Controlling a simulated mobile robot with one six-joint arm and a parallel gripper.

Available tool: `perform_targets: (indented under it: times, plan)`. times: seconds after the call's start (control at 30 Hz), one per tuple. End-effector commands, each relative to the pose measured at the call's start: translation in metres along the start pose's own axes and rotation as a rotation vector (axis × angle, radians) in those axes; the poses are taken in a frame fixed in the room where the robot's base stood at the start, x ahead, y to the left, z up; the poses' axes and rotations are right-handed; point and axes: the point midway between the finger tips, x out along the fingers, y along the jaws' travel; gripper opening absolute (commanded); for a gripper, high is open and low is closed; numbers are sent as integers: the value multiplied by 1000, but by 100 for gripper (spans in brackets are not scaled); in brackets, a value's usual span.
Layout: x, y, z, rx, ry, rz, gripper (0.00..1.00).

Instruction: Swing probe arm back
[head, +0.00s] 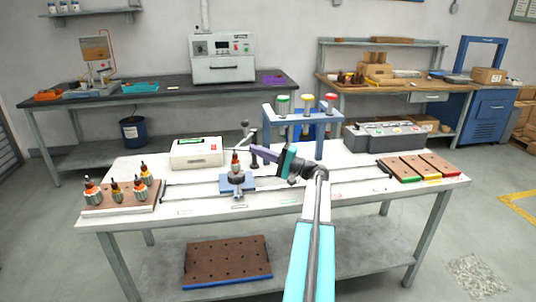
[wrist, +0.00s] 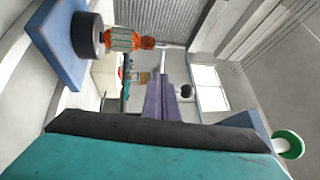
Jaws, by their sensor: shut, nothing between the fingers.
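An armature (head: 236,163) with an orange-red top stands upright on a blue fixture (head: 250,184) at the table's middle; both also show at the upper left of the wrist view, the armature (wrist: 122,40) lying sideways there because the view is turned. A dark ball (wrist: 186,90) shows beyond my fingers in the wrist view.
A white tester box (head: 197,153) stands behind left of the fixture. A blue rack (head: 303,120) with coloured spools stands behind my arm. An armature tray (head: 120,200) is at left, a grey bin unit (head: 384,135) and coloured trays (head: 420,168) at right.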

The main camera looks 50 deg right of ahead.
Motion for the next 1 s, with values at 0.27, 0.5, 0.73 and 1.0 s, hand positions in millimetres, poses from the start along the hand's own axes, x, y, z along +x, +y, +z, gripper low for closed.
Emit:
perform_targets:
  times: [0.27,0.5,0.73,1.0]
  plan:
    - [27,-1,0,0,0,0,0]
    - [30,0,-1,-1,2,0,0]
    - [30,0,-1,-1,2,0,0]
    - [26,-1,-3,-6,26,0,0]
